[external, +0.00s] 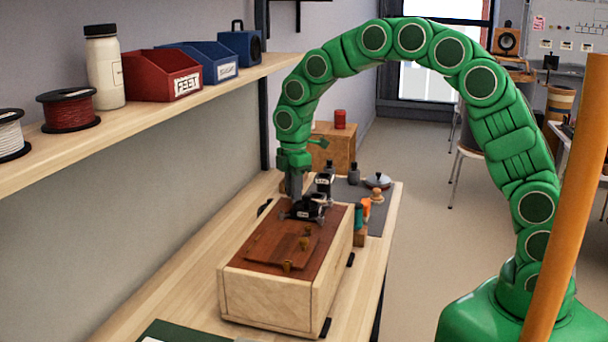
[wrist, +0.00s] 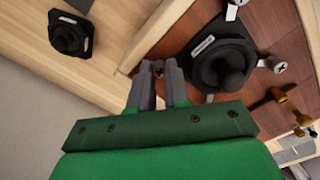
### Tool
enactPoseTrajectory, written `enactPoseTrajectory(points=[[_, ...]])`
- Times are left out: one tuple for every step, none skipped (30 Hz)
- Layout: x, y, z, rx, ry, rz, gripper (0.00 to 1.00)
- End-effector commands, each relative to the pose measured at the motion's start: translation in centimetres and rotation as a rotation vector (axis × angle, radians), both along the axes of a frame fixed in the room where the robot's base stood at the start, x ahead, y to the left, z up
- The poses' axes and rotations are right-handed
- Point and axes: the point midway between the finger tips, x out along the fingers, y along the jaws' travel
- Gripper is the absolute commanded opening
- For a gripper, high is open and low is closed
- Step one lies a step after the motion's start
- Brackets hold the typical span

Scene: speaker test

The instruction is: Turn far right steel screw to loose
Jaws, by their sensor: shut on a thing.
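The wooden speaker box (external: 268,298) has a red-brown top and stands on the workbench. A black speaker driver (external: 310,207) sits at the far end of its top, and shows in the wrist view (wrist: 222,66). Steel screws stand at its corners, one on the right (wrist: 279,65) and one at the top (wrist: 236,5) in the wrist view. My gripper (external: 293,194) points down beside the driver. In the wrist view its grey fingers (wrist: 158,76) are closed around the head of another steel screw (wrist: 158,66) at the driver's corner. The fingers hide most of that screw.
Brass screws (external: 287,266) stand on the box top around a wooden panel. A loose black part (wrist: 70,38) lies on the bench beside the box. Small bottles (external: 354,173) stand behind the box. A shelf (external: 160,112) with bins runs along the left wall. An orange post (external: 567,200) is at right.

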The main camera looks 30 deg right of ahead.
Motion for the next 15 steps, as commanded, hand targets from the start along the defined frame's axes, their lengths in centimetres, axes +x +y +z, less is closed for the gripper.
enactPoseTrajectory(points=[[0.03,0.06,0.07,0.002,-0.002,0.032,0.0],[0.03,0.06,0.07,0.001,-0.002,0.052,0.0],[0.03,0.06,0.07,0.001,-0.002,0.076,0.0],[0.03,0.06,0.07,0.0,-0.002,0.093,0.0],[0.04,0.07,0.08,0.0,-0.003,0.109,0.0],[0.03,0.06,0.07,0.0,-0.003,0.128,0.0],[0.03,0.06,0.08,0.0,-0.003,0.142,0.0],[0.03,0.06,0.07,0.0,-0.002,0.153,0.0],[0.04,0.07,0.07,0.0,-0.002,0.167,0.0],[0.03,0.06,0.07,0.0,-0.002,0.177,0.0],[0.03,0.05,0.07,0.0,-0.002,0.185,0.0],[0.04,0.06,0.07,0.0,-0.002,0.194,0.0],[0.04,0.06,0.07,0.001,-0.002,0.201,0.0],[0.04,0.06,0.07,0.001,-0.002,0.206,0.0],[0.04,0.05,0.07,0.001,-0.002,0.212,0.0]])
